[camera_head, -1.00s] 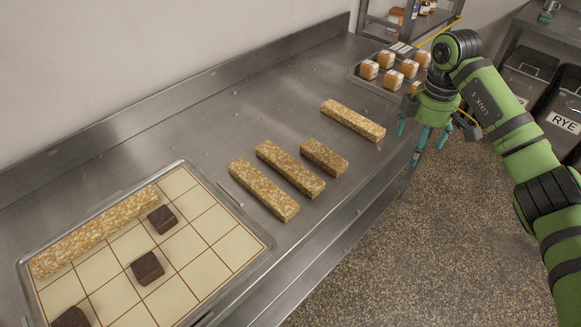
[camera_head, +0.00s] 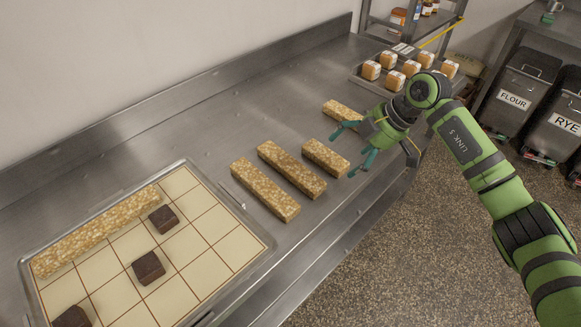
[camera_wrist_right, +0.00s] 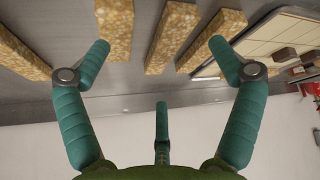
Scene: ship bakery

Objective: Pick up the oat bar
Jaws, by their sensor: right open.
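Several oat bars lie on the steel counter. Two long oat bars (camera_head: 264,190) (camera_head: 291,170) lie side by side, with a shorter oat bar (camera_head: 325,157) right of them. Another oat bar (camera_head: 341,110) lies farther back, partly hidden by my right gripper (camera_head: 346,153). One more long oat bar (camera_head: 95,232) lies on the tray. My right gripper is open and empty, its fingers pointing left beside the short bar's right end. In the right wrist view, bars (camera_wrist_right: 115,28) (camera_wrist_right: 166,40) lie beyond the spread fingers (camera_wrist_right: 155,60). My left gripper is not in view.
The gridded tray (camera_head: 256,225) at the front left also holds dark brown squares (camera_head: 148,267). A tray of small orange-and-white blocks (camera_head: 394,80) stands at the back. A raised back edge (camera_head: 130,135) runs along the wall. Bins labelled FLOUR (camera_head: 514,98) and RYE stand at right.

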